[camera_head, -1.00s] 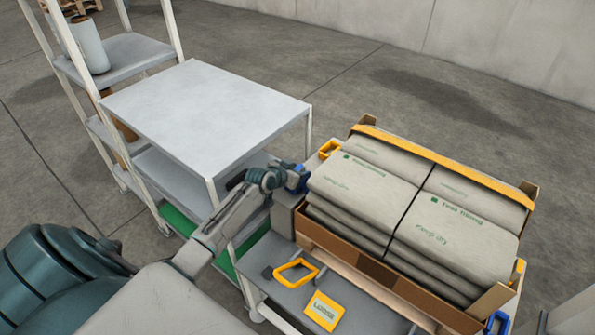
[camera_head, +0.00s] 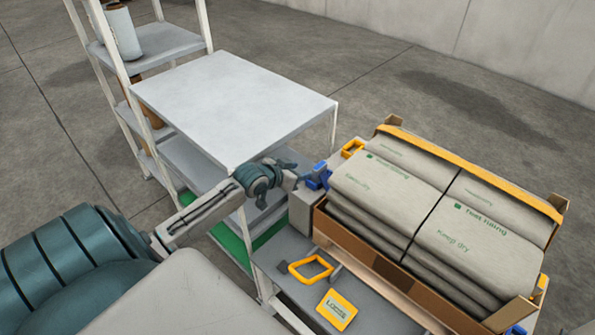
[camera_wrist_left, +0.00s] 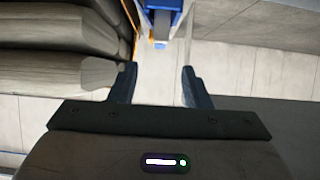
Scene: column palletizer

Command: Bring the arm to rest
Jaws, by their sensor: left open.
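My left arm comes in from the left in the head view and ends at the left gripper (camera_head: 300,176), beside the near left corner of the bag stack. In the left wrist view the left gripper (camera_wrist_left: 158,84) has its two dark fingers spread apart with nothing between them. A blue part (camera_head: 319,176) lies just beyond the fingertips in the head view, and a blue upright part (camera_wrist_left: 161,12) shows ahead of the fingers in the wrist view. I cannot tell whether the gripper touches it. My right gripper is not in view.
A yellow frame (camera_head: 311,267) and yellow card (camera_head: 337,309) lie on the lower shelf. Open floor lies behind.

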